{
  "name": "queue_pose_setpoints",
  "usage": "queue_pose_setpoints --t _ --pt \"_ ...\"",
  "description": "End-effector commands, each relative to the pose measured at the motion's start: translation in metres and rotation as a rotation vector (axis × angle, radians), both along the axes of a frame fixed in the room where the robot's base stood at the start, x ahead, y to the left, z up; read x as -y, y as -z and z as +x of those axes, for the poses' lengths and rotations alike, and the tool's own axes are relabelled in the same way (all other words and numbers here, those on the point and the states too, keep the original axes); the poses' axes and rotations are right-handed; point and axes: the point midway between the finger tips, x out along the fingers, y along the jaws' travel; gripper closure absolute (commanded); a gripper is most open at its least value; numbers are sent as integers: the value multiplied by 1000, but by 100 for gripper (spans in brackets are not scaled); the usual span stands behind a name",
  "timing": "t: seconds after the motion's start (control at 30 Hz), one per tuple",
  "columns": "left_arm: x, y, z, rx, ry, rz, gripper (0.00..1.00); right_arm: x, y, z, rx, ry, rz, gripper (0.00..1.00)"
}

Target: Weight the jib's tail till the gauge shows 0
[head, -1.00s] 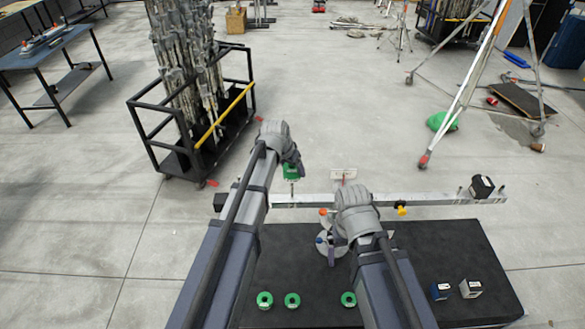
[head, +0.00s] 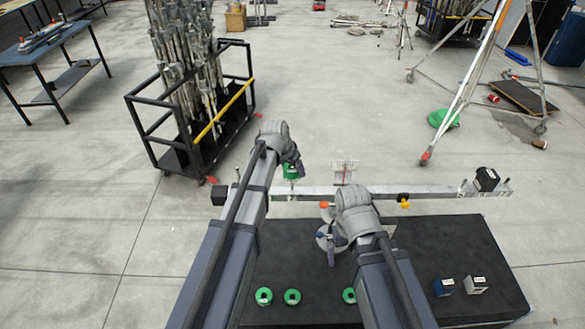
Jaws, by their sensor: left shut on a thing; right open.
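The jib is a long grey beam (head: 380,191) running across behind the black platform (head: 415,243). A dark block (head: 218,198) is at its left end and a black box (head: 487,179) near its right end. My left gripper (head: 292,166) is shut on a green weight (head: 291,173), above the beam. A thin pin shows below the weight; I cannot tell whether they touch. Three green ring weights, one of them this left one (head: 264,297), lie on the platform. My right gripper (head: 334,243) is open and empty near the round pivot base. A small white plate (head: 344,167), perhaps the gauge, is unreadable.
A blue block (head: 443,287) and a grey block (head: 475,285) stand on the platform's right. A cart of poles (head: 190,150) stands behind left. A tripod leg (head: 450,110) and a green bag (head: 441,118) are behind right. Open floor lies between them.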

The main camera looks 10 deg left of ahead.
Motion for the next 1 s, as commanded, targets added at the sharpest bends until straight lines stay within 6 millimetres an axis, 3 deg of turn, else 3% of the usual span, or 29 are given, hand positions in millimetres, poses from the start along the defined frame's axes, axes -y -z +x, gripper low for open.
queue_pose_setpoints --t 1.0 --pt "0 44 0 1 0 0 100 0 44 0 0 -10 -2 0"
